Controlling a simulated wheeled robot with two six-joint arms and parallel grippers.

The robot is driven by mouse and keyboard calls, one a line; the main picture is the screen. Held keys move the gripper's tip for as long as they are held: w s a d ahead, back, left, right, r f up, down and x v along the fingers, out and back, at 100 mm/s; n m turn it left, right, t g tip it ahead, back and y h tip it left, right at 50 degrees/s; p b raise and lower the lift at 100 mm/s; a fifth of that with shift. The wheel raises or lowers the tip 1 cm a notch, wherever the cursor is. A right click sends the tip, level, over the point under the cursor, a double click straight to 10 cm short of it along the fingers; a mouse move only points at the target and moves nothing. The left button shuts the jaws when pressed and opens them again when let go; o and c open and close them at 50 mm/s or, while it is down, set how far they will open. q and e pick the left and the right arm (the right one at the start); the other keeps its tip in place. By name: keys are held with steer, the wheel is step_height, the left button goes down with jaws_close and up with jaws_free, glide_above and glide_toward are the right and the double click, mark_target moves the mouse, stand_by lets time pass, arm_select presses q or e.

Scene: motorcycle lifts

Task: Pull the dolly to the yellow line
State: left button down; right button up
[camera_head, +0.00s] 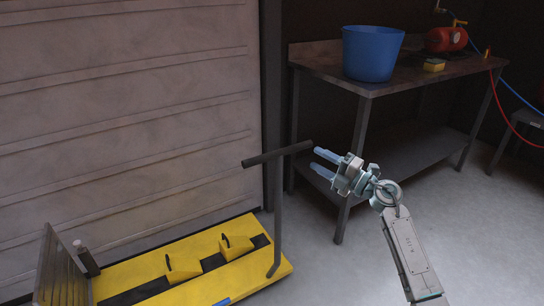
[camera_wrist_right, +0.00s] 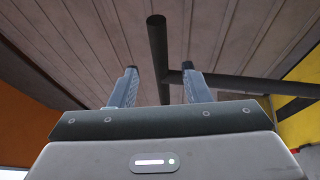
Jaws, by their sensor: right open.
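A low yellow dolly (camera_head: 205,262) with a black strip and yellow wedge blocks sits on the floor at the lower left in the head view. Its dark upright T-handle (camera_head: 277,200) rises from its right end. The crossbar's right end is close to the fingertips of my right gripper (camera_head: 316,159), which is open and empty. In the right wrist view, the dark crossbar (camera_wrist_right: 158,55) shows between the fingertips of the right gripper (camera_wrist_right: 158,75), and the post runs off to the right. I cannot tell whether they touch. My left gripper and a yellow line are not in view.
A metal workbench (camera_head: 312,58) stands at the back right, with a blue bucket (camera_head: 371,54), a sponge (camera_head: 433,65) and a red machine (camera_head: 446,39) on it. A ribbed shutter (camera_head: 120,110) stands behind the dolly.

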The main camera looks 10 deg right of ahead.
mark_target(295, 147)
steer(key=x, duration=0.9)
steer(key=shift+s+r+b, duration=0.1)
steer(key=shift+b, duration=0.2)
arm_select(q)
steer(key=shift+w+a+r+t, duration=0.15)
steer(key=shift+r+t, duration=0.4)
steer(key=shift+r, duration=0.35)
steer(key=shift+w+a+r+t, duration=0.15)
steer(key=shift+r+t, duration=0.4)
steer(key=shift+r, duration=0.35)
arm_select(e)
steer(key=shift+w+a+r, duration=0.1)
steer(key=shift+w+a, duration=0.35)
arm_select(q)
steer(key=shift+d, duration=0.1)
arm_select(e)
jaws_close()
